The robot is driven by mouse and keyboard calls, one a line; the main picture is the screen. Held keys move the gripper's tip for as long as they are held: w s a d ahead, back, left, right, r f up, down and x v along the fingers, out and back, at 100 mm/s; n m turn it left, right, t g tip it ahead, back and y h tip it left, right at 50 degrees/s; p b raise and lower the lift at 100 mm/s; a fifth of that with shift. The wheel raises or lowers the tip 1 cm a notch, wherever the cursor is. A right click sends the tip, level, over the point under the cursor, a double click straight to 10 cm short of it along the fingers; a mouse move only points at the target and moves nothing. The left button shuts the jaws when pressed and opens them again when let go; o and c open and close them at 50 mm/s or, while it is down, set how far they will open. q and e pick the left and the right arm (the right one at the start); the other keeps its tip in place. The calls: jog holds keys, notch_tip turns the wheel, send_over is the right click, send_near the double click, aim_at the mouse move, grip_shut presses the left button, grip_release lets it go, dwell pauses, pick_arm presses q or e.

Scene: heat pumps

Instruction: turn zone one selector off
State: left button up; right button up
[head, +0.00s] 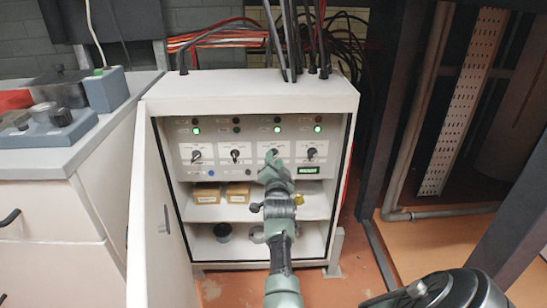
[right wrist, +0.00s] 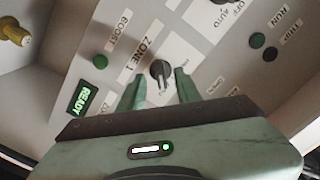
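The zone one selector (right wrist: 160,70) is a dark round knob on a white plate labelled "ZONE 1" in the right wrist view. My right gripper (right wrist: 158,80) is open, with one green finger on each side of the knob. Small gaps seem to show between the fingers and the knob; I cannot tell whether either touches. The knob's pointer setting is not readable. In the head view, my right gripper (head: 273,166) reaches up to the control panel (head: 222,170) at the third selector from the left, partly covering it. My left gripper is not in view.
The cabinet (head: 245,88) stands open, its door (head: 160,230) swung out to the left. Other selectors (head: 235,155) and lit green lamps share the panel. A green READY display (right wrist: 82,98) is close by. Yellowish boxes (head: 207,195) sit on the shelf below.

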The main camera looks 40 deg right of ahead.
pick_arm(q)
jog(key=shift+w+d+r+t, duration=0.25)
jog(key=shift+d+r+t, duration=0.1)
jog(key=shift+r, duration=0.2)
pick_arm(e)
jog(key=shift+w+d, duration=0.3)
jog(key=shift+w, duration=0.1)
grip_shut()
